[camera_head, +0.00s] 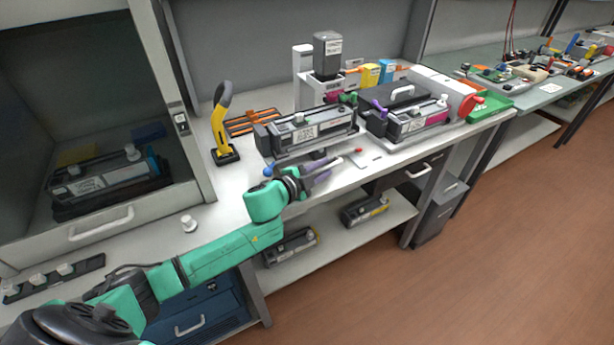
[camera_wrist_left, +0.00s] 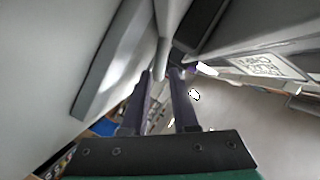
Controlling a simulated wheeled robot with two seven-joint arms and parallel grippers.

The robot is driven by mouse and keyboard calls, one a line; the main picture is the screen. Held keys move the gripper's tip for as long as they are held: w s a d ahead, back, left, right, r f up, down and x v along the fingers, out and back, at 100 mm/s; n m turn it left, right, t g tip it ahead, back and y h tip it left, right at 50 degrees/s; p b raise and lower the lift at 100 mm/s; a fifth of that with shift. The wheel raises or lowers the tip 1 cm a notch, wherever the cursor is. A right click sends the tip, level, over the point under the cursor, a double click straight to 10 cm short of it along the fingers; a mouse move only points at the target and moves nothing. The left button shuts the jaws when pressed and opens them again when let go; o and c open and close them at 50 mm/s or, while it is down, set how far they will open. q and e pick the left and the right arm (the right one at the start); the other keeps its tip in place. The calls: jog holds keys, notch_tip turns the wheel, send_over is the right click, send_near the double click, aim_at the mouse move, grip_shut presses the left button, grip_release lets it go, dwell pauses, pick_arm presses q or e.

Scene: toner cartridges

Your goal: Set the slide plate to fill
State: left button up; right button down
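A dark cartridge (camera_head: 312,131) with a white code label lies in a cradle near the front edge of the bench. A blue knob (camera_head: 268,171) and a small red knob (camera_head: 358,150) sit low along its front. A flat pale plate (camera_head: 365,158) lies by the red knob; I cannot tell for sure whether it is the slide plate, and no fill mark is readable. My left gripper (camera_head: 335,169) is just in front of the cradle, fingers apart and empty. The left wrist view shows its two fingers (camera_wrist_left: 162,75) apart beside the labelled cartridge (camera_wrist_left: 270,66). My right gripper is out of view.
A yellow-handled tool (camera_head: 221,125) stands left of the cradle. A glass-fronted cabinet (camera_head: 172,120) stands at left. A lower shelf (camera_head: 335,235) holds more cartridges.

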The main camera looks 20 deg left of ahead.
pick_arm(q)
jog(key=v, duration=0.6)
jog(key=b+v, duration=0.1)
jog(key=v, duration=0.6)
jog(key=shift+a+f, duration=0.1)
jog(key=shift+f, duration=0.1)
jog(key=shift+s+a+r, duration=0.1)
jog(key=shift+s+r, duration=0.05)
jog(key=shift+s, duration=0.15)
jog(key=shift+w, duration=0.1)
